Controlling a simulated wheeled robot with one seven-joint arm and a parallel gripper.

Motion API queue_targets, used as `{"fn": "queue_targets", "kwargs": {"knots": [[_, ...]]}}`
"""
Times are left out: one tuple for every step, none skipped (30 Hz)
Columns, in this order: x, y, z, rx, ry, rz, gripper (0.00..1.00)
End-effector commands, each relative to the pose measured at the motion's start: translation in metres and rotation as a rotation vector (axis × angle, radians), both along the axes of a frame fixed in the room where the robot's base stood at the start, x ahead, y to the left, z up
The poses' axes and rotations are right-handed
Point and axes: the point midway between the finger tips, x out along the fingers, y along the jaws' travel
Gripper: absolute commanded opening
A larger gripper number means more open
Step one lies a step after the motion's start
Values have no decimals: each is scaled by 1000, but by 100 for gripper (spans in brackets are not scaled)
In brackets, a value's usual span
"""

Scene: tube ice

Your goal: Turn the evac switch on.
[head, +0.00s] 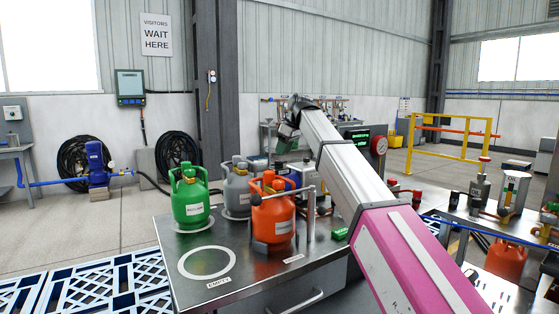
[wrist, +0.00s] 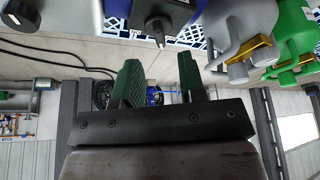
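No label naming the evac switch is readable. In the wrist view, which shows the scene upside down, a black knob-like part with a narrow tip (wrist: 158,28) sticks out from a blue body at the top middle; I cannot tell whether it is the evac switch or how it is set. My gripper (wrist: 160,76) is open, its two green fingers apart with nothing between them. The black part lies beyond the fingertips, apart from them. In the head view my gripper (head: 288,135) hangs above the back of the steel bench (head: 190,262), behind the orange cylinder.
A green cylinder (head: 190,203), a grey cylinder (head: 236,190) and an orange cylinder (head: 272,215) stand on the bench. An empty ring (head: 207,247) marks the bench's front left. A green-lit display (head: 357,140) and red round gauge (head: 379,146) stand beside my arm.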

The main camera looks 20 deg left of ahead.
Motion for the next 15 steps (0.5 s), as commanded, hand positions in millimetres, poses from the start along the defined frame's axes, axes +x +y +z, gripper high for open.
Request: {"fn": "queue_targets", "kwargs": {"knots": [[0,3,-9,-1,1,0,37],[1,5,-14,-1,1,0,37],[1,7,-20,-1,0,0,37],[1,9,-24,-1,0,0,37],[2,10,-27,-1,0,0,37],[2,12,-31,-1,0,0,37],[2,13,-34,-1,0,0,37],[2,14,-36,0,0,0,37],[3,16,-39,0,0,0,37],[3,16,-41,0,0,0,37],[3,17,-42,0,-1,0,37],[3,18,-44,0,-1,0,37],[3,18,-44,0,-1,0,37],[3,18,-45,0,-1,0,37],[3,18,-45,0,-1,0,37]]}}
